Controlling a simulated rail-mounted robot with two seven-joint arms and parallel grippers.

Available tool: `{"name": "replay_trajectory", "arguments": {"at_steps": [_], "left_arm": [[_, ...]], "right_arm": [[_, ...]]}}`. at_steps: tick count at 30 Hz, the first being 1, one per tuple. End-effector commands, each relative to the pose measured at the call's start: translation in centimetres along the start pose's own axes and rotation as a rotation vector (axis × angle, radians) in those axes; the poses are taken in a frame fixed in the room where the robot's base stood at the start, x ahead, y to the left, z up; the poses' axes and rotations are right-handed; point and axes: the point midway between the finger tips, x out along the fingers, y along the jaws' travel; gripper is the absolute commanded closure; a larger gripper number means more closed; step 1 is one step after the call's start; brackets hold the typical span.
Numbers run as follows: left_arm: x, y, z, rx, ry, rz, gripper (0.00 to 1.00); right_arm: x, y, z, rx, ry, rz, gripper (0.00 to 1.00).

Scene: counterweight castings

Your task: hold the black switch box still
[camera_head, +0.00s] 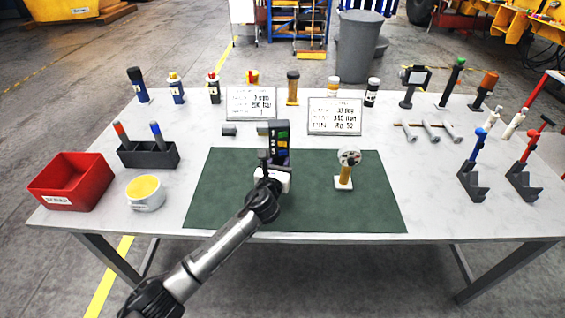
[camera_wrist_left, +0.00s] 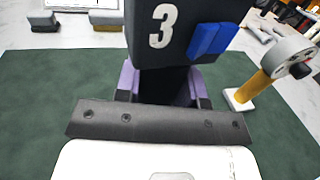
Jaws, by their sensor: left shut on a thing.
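The black switch box (camera_head: 279,145) stands upright over the middle of the green mat (camera_head: 225,205), with coloured switches on one face. My left gripper (camera_head: 270,168) is shut on its lower part. In the left wrist view the box (camera_wrist_left: 147,55) shows a white 3 and a blue switch, and its narrower lower part sits between the purple-grey pads of my left gripper (camera_wrist_left: 165,85). I cannot tell whether the box touches the mat. My right gripper is not in view.
A yellow-stemmed piece with a round grey head (camera_head: 347,165) stands on the mat to the right. A red bin (camera_head: 75,185), a cup (camera_head: 145,195) and a black holder (camera_head: 150,155) are at the left. Two sign cards (camera_head: 335,115) stand behind the mat. The mat's front is mostly clear.

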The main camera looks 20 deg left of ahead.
Motion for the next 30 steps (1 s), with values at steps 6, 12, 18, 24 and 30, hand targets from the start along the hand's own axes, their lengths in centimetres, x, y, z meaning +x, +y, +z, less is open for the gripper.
{"name": "replay_trajectory", "arguments": {"at_steps": [6, 12, 18, 24, 30], "left_arm": [[0.2, 0.9, -0.5, 0.001, -0.003, 0.001, 1.00], [0.4, 1.6, -1.1, 0.001, -0.003, 0.000, 1.00], [0.7, 2.3, -1.7, 0.000, -0.003, 0.001, 1.00], [0.8, 3.0, -2.2, 0.001, -0.003, 0.000, 1.00], [1.0, 3.7, -2.8, 0.000, -0.003, 0.001, 1.00]], "right_arm": [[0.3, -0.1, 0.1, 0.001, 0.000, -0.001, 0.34], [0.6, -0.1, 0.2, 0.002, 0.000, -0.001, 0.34], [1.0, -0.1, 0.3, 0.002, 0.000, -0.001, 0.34], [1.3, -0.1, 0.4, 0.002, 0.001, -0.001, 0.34], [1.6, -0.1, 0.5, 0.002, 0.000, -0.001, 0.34]]}}
